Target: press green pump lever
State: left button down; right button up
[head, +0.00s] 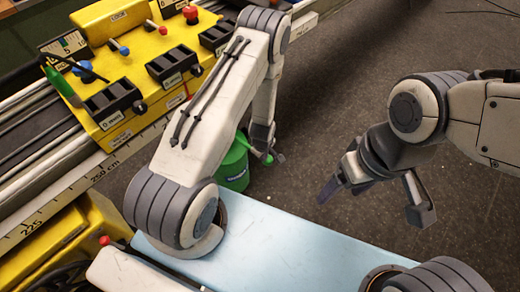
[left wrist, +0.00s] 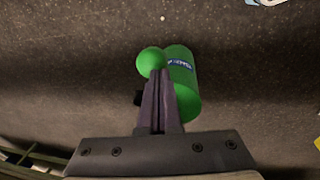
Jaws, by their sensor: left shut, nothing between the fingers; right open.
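My left gripper (left wrist: 158,78) is shut and empty in the left wrist view. Its fingertips are at a green ball knob (left wrist: 150,62), which looks like the end of the green pump lever; contact cannot be told. A green cylinder (left wrist: 184,90) with a blue label lies just right of the knob in that view. In the head view the knob (head: 268,159) shows below my left gripper (head: 266,146), beside the green cylinder (head: 233,168); my arm partly hides the cylinder. The lever's shaft is mostly hidden. My right gripper (head: 375,206) is open and empty over the floor.
A yellow control console (head: 120,140) with black switch blocks and small red and blue levers stands at upper left. A green-gripped handle (head: 62,86) is at its left edge. A pale blue surface (head: 290,245) lies in front. The dark floor (head: 400,50) is clear at right.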

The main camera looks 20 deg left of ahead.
pick_arm(q)
jog(key=f+b, duration=0.1)
jog(key=f, duration=0.1)
jog(key=d+f+b, duration=0.1)
jog(key=f+b, duration=0.1)
jog(key=f, duration=0.1)
jog(key=shift+s+f, duration=0.2)
jog(key=shift+f, duration=0.1)
jog(key=shift+s+d+f, duration=0.1)
jog(key=shift+s, duration=0.05)
pick_arm(e)
jog(key=f, duration=0.4)
jog(key=shift+s+f, duration=0.2)
jog(key=shift+f, duration=0.05)
pick_arm(q)
jog(key=s+d+r+p, duration=0.1)
jog(key=s+r+p, duration=0.2)
jog(key=r, duration=1)
jog(key=shift+s+d+r, duration=0.15)
jog(key=shift+s+r, duration=0.15)
jog(key=shift+r, duration=0.1)
pick_arm(e)
jog(key=shift+a+r, duration=0.2)
jog(key=shift+r, duration=0.6)
jog(key=shift+a+r, duration=0.15)
jog(key=shift+r, duration=0.6)
